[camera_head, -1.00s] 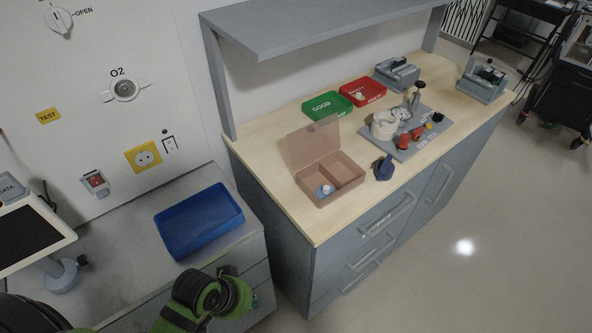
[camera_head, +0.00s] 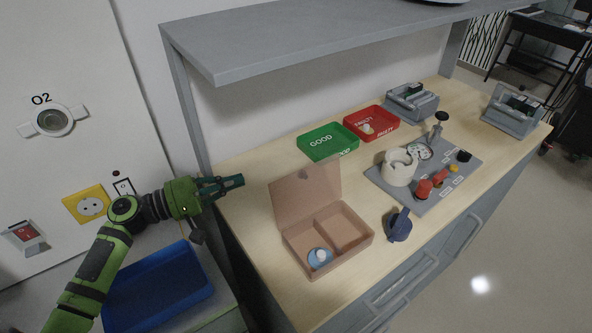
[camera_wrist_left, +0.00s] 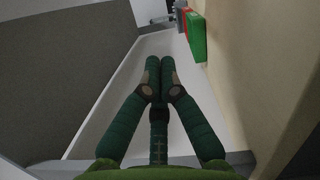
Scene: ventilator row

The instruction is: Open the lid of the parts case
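The parts case (camera_head: 352,262) is a translucent brownish-pink box with compartments on the wooden worktop. Its lid (camera_head: 306,194) stands raised at the back edge, tilted backward, so the case is open. A blue and white round part (camera_head: 319,257) lies in its front-left compartment. My left gripper (camera_head: 238,182) is left of the lid, apart from it, near the worktop's left end. In the left wrist view its fingertips (camera_wrist_left: 160,64) are together with nothing visible between them. The right gripper is not in view.
A green GOOD tray (camera_head: 322,143) and a red FAULTY tray (camera_head: 370,124) stand behind the case. A grey board (camera_head: 425,190) with parts and a dark blue piece (camera_head: 398,226) are to its right. A grey shelf (camera_head: 330,38) overhangs the worktop. A blue tray (camera_head: 160,290) sits lower left.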

